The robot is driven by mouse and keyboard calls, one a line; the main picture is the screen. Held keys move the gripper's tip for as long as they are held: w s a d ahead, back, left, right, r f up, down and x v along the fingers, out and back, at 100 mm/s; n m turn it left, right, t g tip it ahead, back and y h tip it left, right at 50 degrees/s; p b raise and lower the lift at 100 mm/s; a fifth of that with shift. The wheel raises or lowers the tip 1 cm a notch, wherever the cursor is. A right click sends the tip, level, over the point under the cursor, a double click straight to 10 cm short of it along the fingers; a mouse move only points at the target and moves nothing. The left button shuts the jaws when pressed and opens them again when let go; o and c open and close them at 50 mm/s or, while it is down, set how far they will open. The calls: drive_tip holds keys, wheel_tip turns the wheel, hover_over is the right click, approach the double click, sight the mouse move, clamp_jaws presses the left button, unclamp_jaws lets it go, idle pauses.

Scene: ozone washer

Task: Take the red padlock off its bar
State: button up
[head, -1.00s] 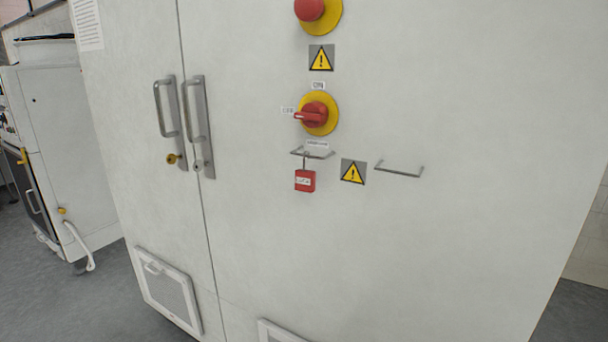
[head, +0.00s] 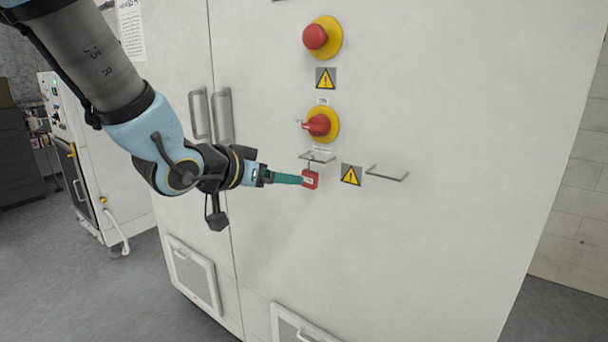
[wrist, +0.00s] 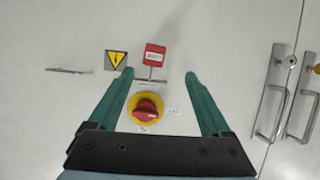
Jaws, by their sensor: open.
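The red padlock (head: 311,180) with a white label hangs by its shackle from the left metal bar (head: 318,157) on the white cabinet front. My gripper (head: 301,180) comes from the left in the head view, its green fingers reaching to the padlock's left side. In the wrist view the picture is turned over, and the padlock (wrist: 154,56) shows just above the gap between the fingertips (wrist: 159,74). The fingers are apart with nothing held. I cannot tell whether a fingertip touches the padlock.
A red rotary switch on a yellow disc (head: 320,124) sits above the bar. A red push button (head: 317,37) is higher up. A second, empty bar (head: 387,173) sticks out to the right, past a warning sign (head: 351,175). Door handles (head: 223,115) are at left.

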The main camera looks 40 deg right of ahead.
sight(309, 178)
drive_tip(key=x, duration=0.3)
drive_tip(key=s+p+x, duration=0.1)
drive_tip(key=x, duration=0.7)
drive_tip(key=shift+s+d+r+p, duration=0.15)
drive_tip(key=shift+d+r+p, duration=0.2)
drive_tip(key=shift+d+p, duration=0.05)
clamp_jaws()
